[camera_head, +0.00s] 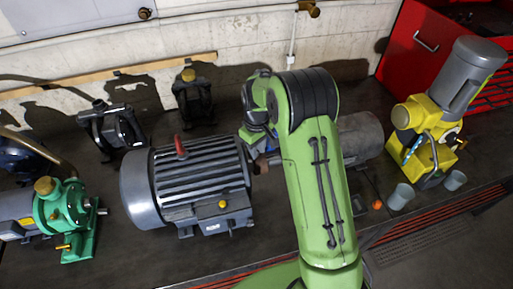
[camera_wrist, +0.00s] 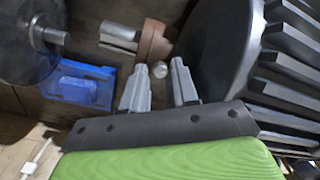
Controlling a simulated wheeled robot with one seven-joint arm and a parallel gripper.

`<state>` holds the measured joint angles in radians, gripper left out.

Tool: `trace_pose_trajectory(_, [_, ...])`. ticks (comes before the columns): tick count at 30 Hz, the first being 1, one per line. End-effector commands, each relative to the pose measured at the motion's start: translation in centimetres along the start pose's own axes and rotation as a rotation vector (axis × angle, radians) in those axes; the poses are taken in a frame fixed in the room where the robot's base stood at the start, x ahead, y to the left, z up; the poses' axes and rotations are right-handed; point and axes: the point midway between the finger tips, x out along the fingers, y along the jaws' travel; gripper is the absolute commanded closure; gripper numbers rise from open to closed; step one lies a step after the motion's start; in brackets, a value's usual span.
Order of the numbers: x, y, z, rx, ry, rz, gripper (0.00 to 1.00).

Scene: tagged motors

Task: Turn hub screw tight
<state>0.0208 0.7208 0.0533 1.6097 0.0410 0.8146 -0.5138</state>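A brown hub (camera_wrist: 155,42) sits beside a thick silver shaft (camera_wrist: 118,36) and close to the large grey motor (camera_wrist: 222,45) in the wrist view. In the head view the hub (camera_head: 262,163) shows partly, between the ribbed grey motor (camera_head: 185,180) and my green arm. The head view hides my gripper behind the arm.
A second grey motor (camera_head: 360,136) stands right of my arm. A blue block (camera_wrist: 80,83) lies near the shaft. A green pump (camera_head: 72,215), a yellow machine (camera_head: 428,130) and two grey cups (camera_head: 400,196) stand on the dark bench. The finned motor side is close to my gripper.

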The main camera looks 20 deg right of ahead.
Motion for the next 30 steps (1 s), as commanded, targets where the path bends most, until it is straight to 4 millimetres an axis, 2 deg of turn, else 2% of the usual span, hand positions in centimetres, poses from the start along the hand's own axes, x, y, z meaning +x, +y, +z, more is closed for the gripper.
trace_pose_trajectory(2, [-0.01, 0.01, 0.0, 0.0, 0.0, 0.0, 0.74])
trace_pose_trajectory(7, [-0.03, 0.0, 0.0, 0.0, 0.0, 0.0, 1.0])
trace_pose_trajectory(20, [-0.02, 0.01, -0.01, 0.055, 0.001, 0.001, 1.0])
trace_pose_trajectory(30, [0.04, 0.04, -0.05, 0.301, 0.003, 0.006, 1.0])
